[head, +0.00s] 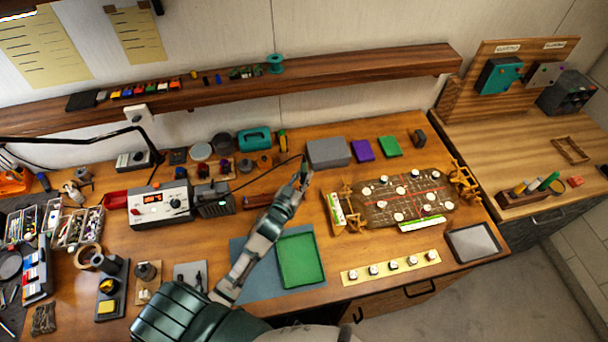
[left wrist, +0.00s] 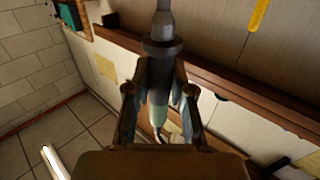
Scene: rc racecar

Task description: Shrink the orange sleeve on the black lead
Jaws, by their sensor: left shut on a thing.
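My left gripper (head: 301,176) reaches over the middle of the bench, just in front of a grey box. In the left wrist view my left gripper (left wrist: 160,100) is shut on a grey, wand-like tool (left wrist: 162,47), with a collar and a narrow nozzle beyond the fingers. A dark cable (head: 266,172) runs from near the bench station (head: 150,216) toward this gripper. A board (head: 382,213) with several white round pieces and red lines lies to the right, between wooden stands. I cannot make out the orange sleeve or black lead. My right gripper is not in view.
The grey box (head: 328,152) is close to the gripper. A yellow strip (head: 350,277) and a grey tray (head: 473,244) are near the front edge. A shelf (head: 330,82) runs behind.

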